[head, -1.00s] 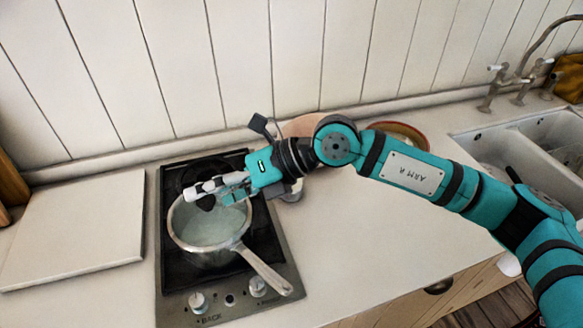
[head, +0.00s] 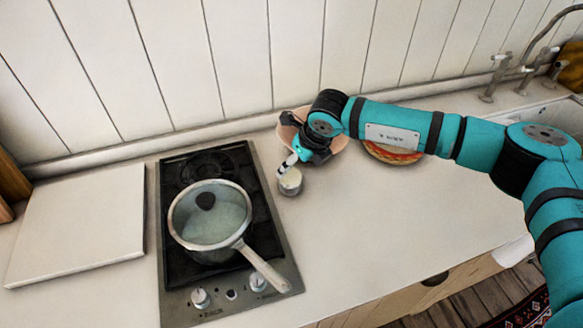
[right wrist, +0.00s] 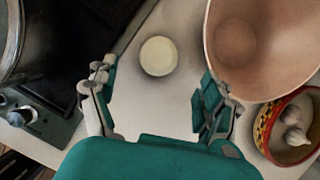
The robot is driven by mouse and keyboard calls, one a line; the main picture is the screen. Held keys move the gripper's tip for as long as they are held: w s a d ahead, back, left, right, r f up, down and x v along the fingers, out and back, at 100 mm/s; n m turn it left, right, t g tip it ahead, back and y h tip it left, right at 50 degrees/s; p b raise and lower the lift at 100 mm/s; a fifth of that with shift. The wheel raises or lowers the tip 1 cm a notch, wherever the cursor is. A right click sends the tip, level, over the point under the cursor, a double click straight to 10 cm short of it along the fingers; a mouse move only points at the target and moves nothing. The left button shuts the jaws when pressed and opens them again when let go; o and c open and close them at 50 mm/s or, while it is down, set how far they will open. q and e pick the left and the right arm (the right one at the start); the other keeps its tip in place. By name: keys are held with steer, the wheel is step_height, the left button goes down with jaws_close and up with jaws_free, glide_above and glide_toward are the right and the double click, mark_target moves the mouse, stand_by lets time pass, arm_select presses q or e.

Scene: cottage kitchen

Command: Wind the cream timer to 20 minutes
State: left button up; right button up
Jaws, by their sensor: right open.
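The cream timer (head: 290,182) is a small round pot-like thing on the counter just right of the hob. In the right wrist view the timer (right wrist: 158,56) shows as a pale disc from above, beyond and between my fingertips. My right gripper (head: 287,164) is at the timer's far side in the head view. In the right wrist view the right gripper (right wrist: 152,84) is open, with nothing between its fingers. I cannot tell its height above the timer. Any dial marks are too small to read. My left gripper is not in view.
A lidded saucepan (head: 208,222) stands on the black hob (head: 180,276), its handle pointing towards the front right. A pinkish bowl (right wrist: 262,40) is close right of the timer, and a red-and-yellow bowl (right wrist: 262,128) holds garlic. A pale board (head: 78,225) lies left. The front counter is clear.

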mark_target(291, 174)
steer(key=p+x, duration=0.1)
steer(key=x, duration=0.6)
steer(key=c, duration=1.2)
steer(key=shift+f+b, duration=0.2)
steer(key=shift+b, duration=0.3)
steer(key=shift+r, duration=0.25)
steer(key=o, duration=1.2)
